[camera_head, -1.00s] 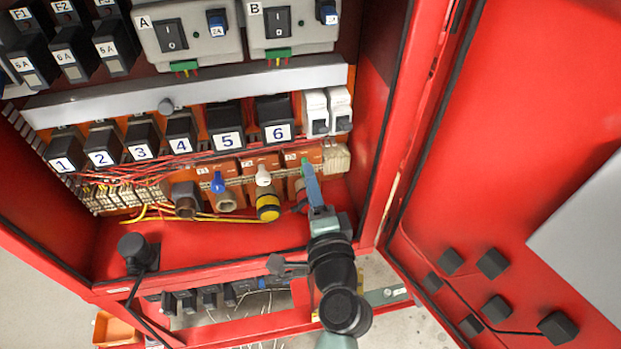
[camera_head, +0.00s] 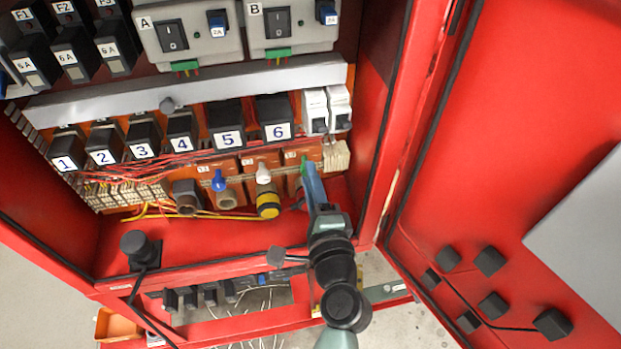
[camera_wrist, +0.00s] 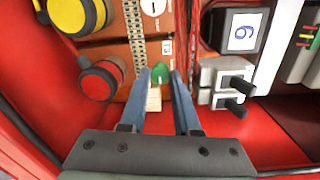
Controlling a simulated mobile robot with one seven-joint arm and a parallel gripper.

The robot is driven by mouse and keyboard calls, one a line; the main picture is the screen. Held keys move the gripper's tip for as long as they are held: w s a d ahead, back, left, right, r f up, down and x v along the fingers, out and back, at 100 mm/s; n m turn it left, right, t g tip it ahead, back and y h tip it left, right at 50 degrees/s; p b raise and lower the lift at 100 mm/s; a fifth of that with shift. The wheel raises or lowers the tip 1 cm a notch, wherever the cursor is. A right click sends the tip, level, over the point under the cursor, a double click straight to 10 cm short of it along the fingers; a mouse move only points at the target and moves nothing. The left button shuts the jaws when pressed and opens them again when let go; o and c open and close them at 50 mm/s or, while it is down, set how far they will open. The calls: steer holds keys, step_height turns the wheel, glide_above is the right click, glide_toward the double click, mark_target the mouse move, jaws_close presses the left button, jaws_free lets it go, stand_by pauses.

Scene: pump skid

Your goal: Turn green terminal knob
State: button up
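The green terminal knob (camera_wrist: 160,72) sits between my gripper's two blue fingertips in the wrist view. In the head view only a bit of the green knob (camera_head: 303,163) shows beside the fingers, at the right end of the orange terminal row. My gripper (camera_wrist: 161,78) has its fingers apart, one on each side of the knob. The gap is narrow, and I cannot tell whether either fingertip touches it. My gripper (camera_head: 312,182) reaches up from below in the head view and hides most of that terminal.
To the left are a white knob (camera_head: 263,176), a blue knob (camera_head: 218,181) and a yellow-black connector (camera_head: 268,204). A red-black connector (camera_wrist: 100,79) is close to the left finger. White breakers (camera_head: 327,111) stand above. The red cabinet wall (camera_head: 388,130) is close on the right.

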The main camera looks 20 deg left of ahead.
steer(key=o, duration=0.4)
steer(key=shift+s+d, duration=0.1)
steer(key=shift+s, duration=0.05)
steer(key=b+v, duration=0.4)
steer(key=v, duration=0.8)
steer(key=shift+s+d+b, duration=0.2)
steer(key=shift+s+b, duration=0.05)
steer(key=shift+b, duration=0.15)
